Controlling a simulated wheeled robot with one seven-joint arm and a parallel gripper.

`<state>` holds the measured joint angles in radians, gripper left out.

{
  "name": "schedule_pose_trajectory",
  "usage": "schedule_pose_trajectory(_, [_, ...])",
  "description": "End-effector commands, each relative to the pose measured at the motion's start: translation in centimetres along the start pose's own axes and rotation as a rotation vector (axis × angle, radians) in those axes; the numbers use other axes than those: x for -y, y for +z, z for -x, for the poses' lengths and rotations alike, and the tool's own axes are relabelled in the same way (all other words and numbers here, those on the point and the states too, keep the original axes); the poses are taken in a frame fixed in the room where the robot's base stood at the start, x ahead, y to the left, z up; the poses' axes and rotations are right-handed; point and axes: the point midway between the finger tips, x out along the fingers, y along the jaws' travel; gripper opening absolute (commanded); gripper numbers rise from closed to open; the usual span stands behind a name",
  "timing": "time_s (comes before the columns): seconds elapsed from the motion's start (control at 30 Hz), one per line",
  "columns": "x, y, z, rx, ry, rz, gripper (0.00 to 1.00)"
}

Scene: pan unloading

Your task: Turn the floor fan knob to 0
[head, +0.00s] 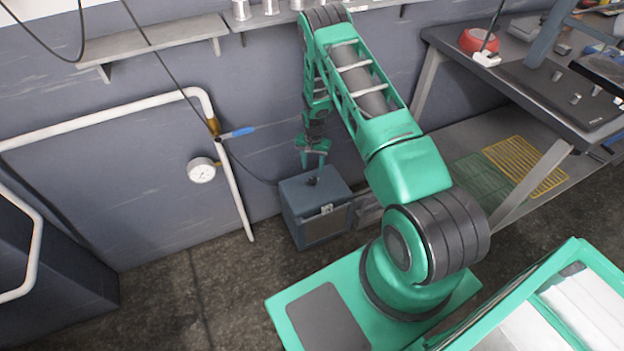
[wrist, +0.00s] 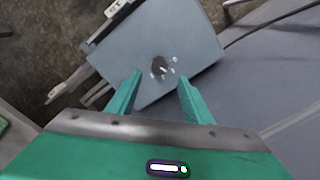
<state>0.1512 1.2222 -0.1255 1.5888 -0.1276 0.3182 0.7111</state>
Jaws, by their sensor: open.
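The floor fan (head: 315,205) is a grey-blue box on the floor against the wall, with a darker front panel. Its top face also shows in the wrist view (wrist: 195,35). The knob (wrist: 160,67) is a small dark dial on that top face, with pale marks around it that are too small to read. My gripper (wrist: 160,82) is open and empty, pointing down over the fan's top. In the wrist view the knob shows between and just beyond the two green fingertips. In the head view my gripper (head: 313,165) is right above the knob; contact cannot be told.
A pressure gauge (head: 202,170) and white pipe (head: 236,200) with a blue-handled valve (head: 238,132) are on the wall left of the fan. A cable runs to the fan. A metal table (head: 560,125) stands at right. A wall shelf (head: 150,42) is above.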

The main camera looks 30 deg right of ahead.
Motion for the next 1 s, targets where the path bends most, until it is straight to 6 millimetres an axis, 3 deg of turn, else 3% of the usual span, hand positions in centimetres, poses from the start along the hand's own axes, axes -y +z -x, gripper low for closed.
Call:
schedule_pose_trajectory(0.2, [-0.1, 0.1, -4.0, 0.001, 0.002, 0.000, 0.46])
schedule_pose_trajectory(0.4, [-0.1, 0.0, -6.7, 0.000, 0.002, 0.000, 0.46])
schedule_pose_trajectory(0.6, [0.0, 0.0, -8.0, 0.000, 0.001, 0.001, 0.46])
schedule_pose_trajectory(0.9, [0.0, 0.0, -8.2, -0.001, 0.000, 0.000, 0.46])
schedule_pose_trajectory(0.93, [0.0, 0.0, -8.2, -0.001, 0.000, 0.000, 0.44])
schedule_pose_trajectory(1.0, [0.0, 0.0, -8.1, -0.001, 0.000, 0.000, 0.27])
